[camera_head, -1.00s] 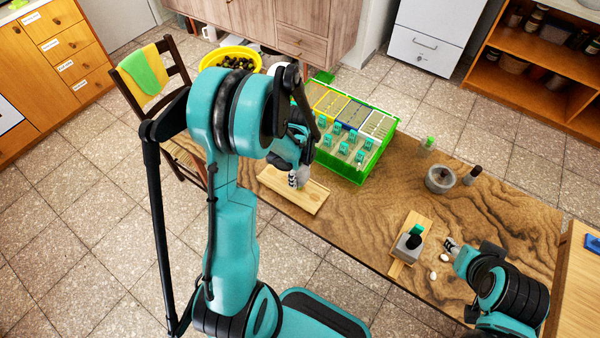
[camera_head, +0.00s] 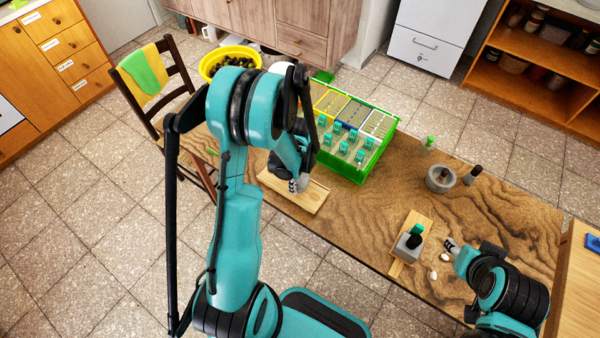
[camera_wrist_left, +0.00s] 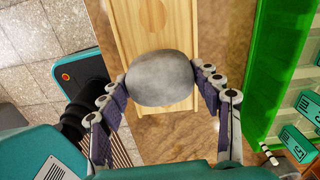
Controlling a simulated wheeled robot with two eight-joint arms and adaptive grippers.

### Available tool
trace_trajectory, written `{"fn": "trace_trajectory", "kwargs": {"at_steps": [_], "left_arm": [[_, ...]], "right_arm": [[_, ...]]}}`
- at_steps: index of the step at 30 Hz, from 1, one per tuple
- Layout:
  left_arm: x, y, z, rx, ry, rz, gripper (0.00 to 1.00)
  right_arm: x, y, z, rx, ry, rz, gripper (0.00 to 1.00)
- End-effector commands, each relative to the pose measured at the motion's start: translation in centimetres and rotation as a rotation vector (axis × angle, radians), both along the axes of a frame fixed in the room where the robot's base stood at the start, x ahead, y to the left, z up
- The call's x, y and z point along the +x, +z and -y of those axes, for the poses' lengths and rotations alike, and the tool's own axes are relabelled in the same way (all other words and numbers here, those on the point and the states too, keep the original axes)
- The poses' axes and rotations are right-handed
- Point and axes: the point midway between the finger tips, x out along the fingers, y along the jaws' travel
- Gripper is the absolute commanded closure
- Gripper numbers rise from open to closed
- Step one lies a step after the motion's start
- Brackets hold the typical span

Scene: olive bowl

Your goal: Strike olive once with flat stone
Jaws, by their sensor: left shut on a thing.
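My left gripper (camera_wrist_left: 162,90) is shut on a smooth grey flat stone (camera_wrist_left: 161,78), with its fingers on both sides of it. In the head view this gripper (camera_head: 298,185) is over a pale wooden board (camera_head: 310,202) at the table's near edge; my arm partly hides it. The board shows below the stone in the left wrist view, with a faint round recess (camera_wrist_left: 154,13) near the top. I see no olive on the visible part of the board; the stone covers part of it. Dark olives (camera_head: 233,62) fill a yellow bowl (camera_head: 208,70). My right gripper (camera_head: 452,244) is at the right.
A green crate (camera_head: 345,172) with several teal-tagged compartments stands just right of the board. A second board (camera_head: 397,268) carries a grey block (camera_head: 405,250) with a green-topped item. A stone mortar (camera_head: 440,180) is farther right. White pebbles (camera_head: 445,257) lie near my right gripper. The table's middle is clear.

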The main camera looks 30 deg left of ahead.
Motion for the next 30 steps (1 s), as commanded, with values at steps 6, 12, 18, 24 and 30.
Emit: {"fn": "trace_trajectory", "kwargs": {"at_steps": [6, 12, 18, 24, 30], "left_arm": [[0.0, 0.4, 0.0, 0.0, 0.0, 0.0, 0.63], [0.0, 3.3, 0.0, 0.0, 0.0, 0.0, 0.63], [0.0, 6.2, 0.0, 0.0, 0.0, 0.0, 0.63], [0.0, 7.4, 0.0, 0.0, 0.0, 0.0, 0.63], [0.0, 7.2, 0.0, 0.0, 0.0, 0.0, 0.63]], "right_arm": [[0.0, 0.6, 0.0, 0.0, 0.0, 0.0, 0.6], [0.0, 2.4, 0.0, 0.0, 0.0, 0.0, 0.6], [0.0, 4.3, 0.0, 0.0, 0.0, 0.0, 0.6], [0.0, 4.9, 0.0, 0.0, 0.0, 0.0, 0.6], [0.0, 4.7, 0.0, 0.0, 0.0, 0.0, 0.6]]}}
